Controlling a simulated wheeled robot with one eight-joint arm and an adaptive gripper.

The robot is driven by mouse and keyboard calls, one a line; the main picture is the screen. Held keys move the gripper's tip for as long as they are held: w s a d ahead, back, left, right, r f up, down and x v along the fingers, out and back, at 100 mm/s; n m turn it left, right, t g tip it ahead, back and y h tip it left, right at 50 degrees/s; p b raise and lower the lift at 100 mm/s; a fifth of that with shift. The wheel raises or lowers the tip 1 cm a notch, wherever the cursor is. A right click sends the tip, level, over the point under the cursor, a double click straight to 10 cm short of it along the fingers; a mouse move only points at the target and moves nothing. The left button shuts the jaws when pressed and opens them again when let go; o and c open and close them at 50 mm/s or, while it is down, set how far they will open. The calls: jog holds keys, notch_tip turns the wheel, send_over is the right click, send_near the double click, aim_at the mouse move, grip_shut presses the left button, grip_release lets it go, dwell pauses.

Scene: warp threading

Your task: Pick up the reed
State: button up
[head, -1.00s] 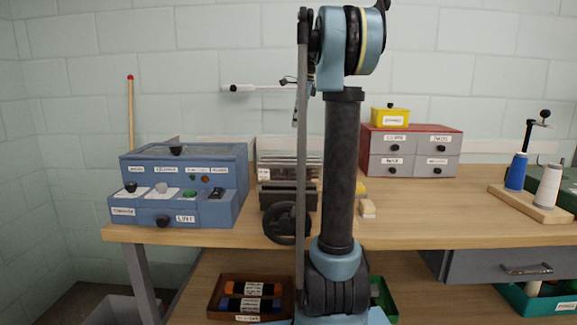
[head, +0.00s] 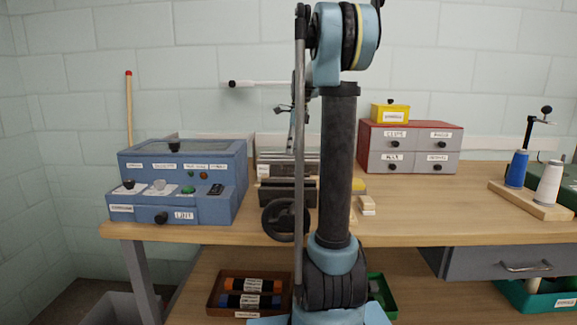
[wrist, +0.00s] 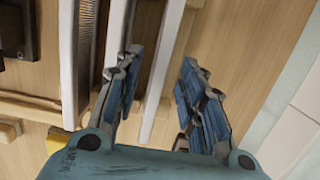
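Several long thin slats stand side by side in a rack (head: 272,168) at the back of the bench, partly hidden by my arm. In the wrist view, a finely ribbed strip that looks like a reed (wrist: 86,32) shows between pale panels, left of my fingers. I cannot tell for sure which slat is the reed. My gripper (wrist: 158,84) is open, its blue-grey fingers pointing down over the rack. A pale-edged slat (wrist: 162,70) shows between the fingers, with no visible contact. In the head view, my gripper (head: 293,127) is above the rack, partly behind my arm.
A dark vise with a handwheel (head: 283,217) stands in front of the rack. A blue control box (head: 180,180) is to the left. A drawer cabinet (head: 408,148) and a spool stand (head: 530,200) are to the right. The wall is close behind.

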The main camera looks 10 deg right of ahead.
jog(key=shift+w+a+f, duration=0.1)
jog(key=shift+a+f, duration=0.1)
jog(key=shift+f, duration=0.65)
jog(key=shift+w+a+f, duration=0.1)
jog(key=shift+a+f, duration=0.05)
jog(key=shift+f, duration=0.65)
jog(key=shift+a+f, duration=0.2)
jog(key=shift+f, duration=0.65)
grip_shut()
